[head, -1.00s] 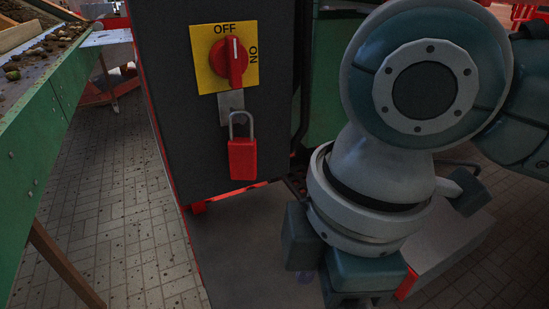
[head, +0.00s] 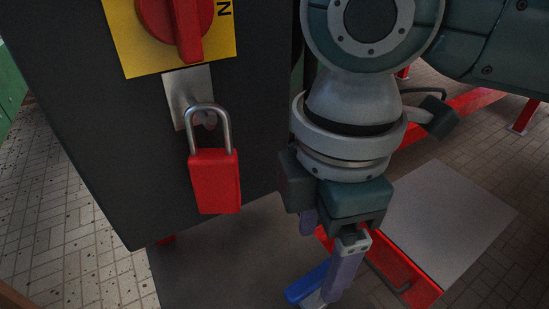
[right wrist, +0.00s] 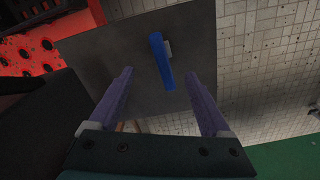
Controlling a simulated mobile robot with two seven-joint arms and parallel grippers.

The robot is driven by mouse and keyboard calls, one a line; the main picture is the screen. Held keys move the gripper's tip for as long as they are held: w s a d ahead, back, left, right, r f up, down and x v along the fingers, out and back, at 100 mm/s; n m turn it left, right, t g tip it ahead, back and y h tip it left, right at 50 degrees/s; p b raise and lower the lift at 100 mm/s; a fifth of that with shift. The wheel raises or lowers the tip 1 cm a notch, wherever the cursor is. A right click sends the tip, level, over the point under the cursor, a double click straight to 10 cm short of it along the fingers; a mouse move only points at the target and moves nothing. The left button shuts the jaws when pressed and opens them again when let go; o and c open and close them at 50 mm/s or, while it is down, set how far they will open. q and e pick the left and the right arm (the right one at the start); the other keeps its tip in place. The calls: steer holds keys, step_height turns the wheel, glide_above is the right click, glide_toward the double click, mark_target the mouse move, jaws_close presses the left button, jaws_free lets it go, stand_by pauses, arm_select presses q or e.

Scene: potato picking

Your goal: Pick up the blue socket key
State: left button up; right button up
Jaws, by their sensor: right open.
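The blue socket key (head: 306,284) shows low in the head view, beyond the fingers of my right gripper (head: 332,262) and partly hidden by the nearer finger. In the right wrist view the key (right wrist: 161,60) is a long blue bar with a small grey piece at its side, seen over a dark grey plate. There the two purple fingers of my right gripper (right wrist: 160,76) are spread apart, and the key shows between their tips. Nothing is held. I cannot tell how far the key is from the fingertips. My left gripper is not in view.
A dark cabinet (head: 90,130) with a red padlock (head: 214,182) and a red switch (head: 175,25) stands left of my right arm. The dark grey plate (right wrist: 100,45) lies beneath. A red perforated part (right wrist: 30,50) is at upper left in the wrist view.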

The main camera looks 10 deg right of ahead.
steer(key=b, duration=0.1)
glide_above(314, 299)
steer(key=f, duration=0.4)
steer(key=shift+w+a+f, duration=0.1)
steer(key=shift+w+f, duration=0.1)
steer(key=shift+f, duration=0.15)
steer(key=f+b, duration=0.1)
steer(key=f, duration=0.4)
steer(key=shift+d+f, duration=0.15)
steer(key=shift+d, duration=0.05)
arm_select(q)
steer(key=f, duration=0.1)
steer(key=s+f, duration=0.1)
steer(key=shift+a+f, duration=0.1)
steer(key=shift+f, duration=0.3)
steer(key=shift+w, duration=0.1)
arm_select(e)
steer(key=shift+w, duration=0.1)
jaws_close()
